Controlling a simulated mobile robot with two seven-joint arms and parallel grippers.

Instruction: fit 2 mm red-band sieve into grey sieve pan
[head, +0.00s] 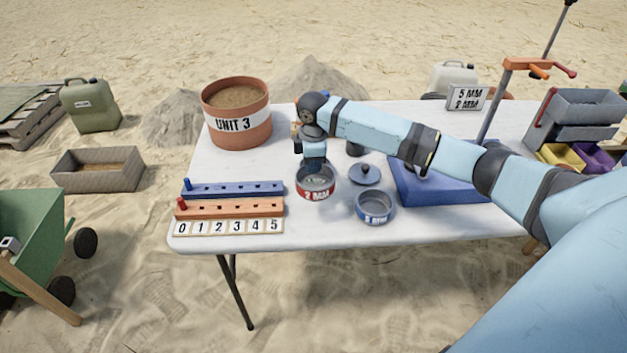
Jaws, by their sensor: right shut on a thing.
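The red-band sieve (316,194), marked "2 MM", is a round grey-walled sieve near the middle of the white table. My right gripper (314,164) points down over its far rim and is shut on it. The fingertips are small and partly hidden, so the exact grip on the rim is hard to see. I cannot pick out the grey sieve pan for certain; I cannot tell whether it lies under the red-band sieve. My left gripper is out of view.
A blue-band sieve (375,207) and a knobbed lid (365,175) lie close on the right. A blue tray (445,187) is farther right. Peg racks (230,208) and a number strip (228,227) lie left. A "UNIT 3" bucket (237,125) stands behind left.

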